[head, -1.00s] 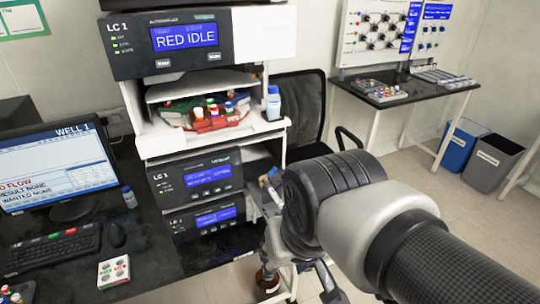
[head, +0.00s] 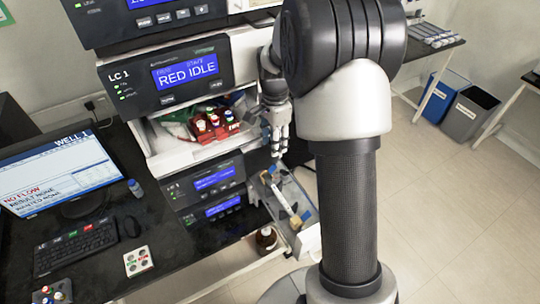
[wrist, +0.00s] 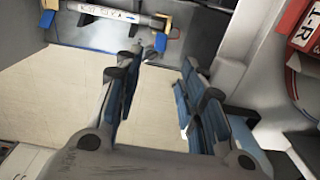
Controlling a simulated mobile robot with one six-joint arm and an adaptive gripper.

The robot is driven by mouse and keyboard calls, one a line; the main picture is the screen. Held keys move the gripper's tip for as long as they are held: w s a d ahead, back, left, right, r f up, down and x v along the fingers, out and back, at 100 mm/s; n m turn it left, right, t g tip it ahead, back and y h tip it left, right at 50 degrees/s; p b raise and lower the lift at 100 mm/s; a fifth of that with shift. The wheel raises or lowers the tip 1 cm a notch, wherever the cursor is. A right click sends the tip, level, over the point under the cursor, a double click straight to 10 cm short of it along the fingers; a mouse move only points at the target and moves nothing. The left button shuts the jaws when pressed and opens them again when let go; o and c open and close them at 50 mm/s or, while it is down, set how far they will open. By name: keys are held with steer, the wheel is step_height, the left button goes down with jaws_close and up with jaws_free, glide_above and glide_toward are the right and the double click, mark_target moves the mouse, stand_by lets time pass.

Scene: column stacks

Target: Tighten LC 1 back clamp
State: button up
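The LC 1 unit (head: 130,85) has a screen reading RED IDLE. A pale labelled column (head: 287,200) lies on a grey tray beside the stack, with a blue-and-yellow clamp at each end. In the wrist view the column (wrist: 110,14) crosses the top, with one blue-and-yellow end piece (wrist: 48,15) at left and another (wrist: 160,40) at right. I cannot tell for sure which is the back clamp. My gripper (head: 277,150) points down above the column's far end. In the wrist view my gripper (wrist: 163,65) is open and empty, its fingers apart from the column.
A red rack of capped vials (head: 215,127) sits in the bay under LC 1, close left of my gripper; its edge also shows in the wrist view. Other instrument units stand above and below. A brown bottle (head: 266,238) stands below the tray.

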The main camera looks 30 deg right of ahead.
mark_target(273, 167)
step_height(273, 167, down, 11)
steer(key=shift+f+b, duration=0.1)
steer(key=shift+b, duration=0.55)
jaws_close()
